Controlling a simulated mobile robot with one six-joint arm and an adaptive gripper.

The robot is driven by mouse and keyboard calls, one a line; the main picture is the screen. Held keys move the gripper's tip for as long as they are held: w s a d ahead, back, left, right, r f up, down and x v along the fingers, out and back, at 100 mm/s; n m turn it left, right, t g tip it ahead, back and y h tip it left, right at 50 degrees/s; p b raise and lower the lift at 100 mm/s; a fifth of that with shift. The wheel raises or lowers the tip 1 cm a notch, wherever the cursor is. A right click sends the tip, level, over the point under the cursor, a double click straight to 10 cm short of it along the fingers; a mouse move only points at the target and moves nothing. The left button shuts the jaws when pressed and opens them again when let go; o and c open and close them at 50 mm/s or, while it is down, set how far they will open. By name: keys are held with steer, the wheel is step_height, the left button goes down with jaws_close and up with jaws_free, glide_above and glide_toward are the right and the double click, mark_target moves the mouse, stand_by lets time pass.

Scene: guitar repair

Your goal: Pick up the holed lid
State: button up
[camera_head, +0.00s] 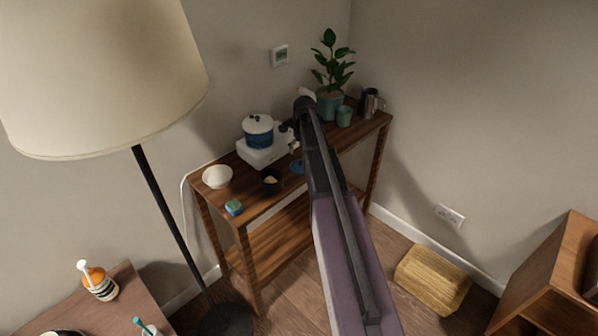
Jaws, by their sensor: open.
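A small flat blue disc (297,167) lies on the wooden console table, partly hidden by my arm. It may be the holed lid, but no hole can be made out. A blue pot (258,138) with a white lid (257,123) on it stands on a white cooker to the left. Whether that lid has a hole is too small to tell. My gripper (293,148) is open, just right of the cooker and close to the blue disc in the picture. My arm hides part of it, and I cannot tell its height above the table.
The console table (256,205) also bears a white bowl (217,176), a dark cup (270,181), a blue-green sponge (234,207), a plant (332,70), a green cup (344,116) and a metal mug (370,102). A floor lamp (160,190) stands at left; a woven yellow block (433,278) lies at right.

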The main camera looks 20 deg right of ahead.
mark_target(301, 163)
steer(key=shift+w+f+b, duration=0.1)
steer(key=shift+f+b, duration=0.6)
steer(key=shift+f, duration=0.25)
steer(key=shift+f, duration=0.1)
steer(key=shift+w+f+b, duration=0.1)
steer(key=shift+f+b, duration=2.4)
steer(key=shift+b, duration=0.1)
steer(key=shift+r, duration=0.1)
jaws_close()
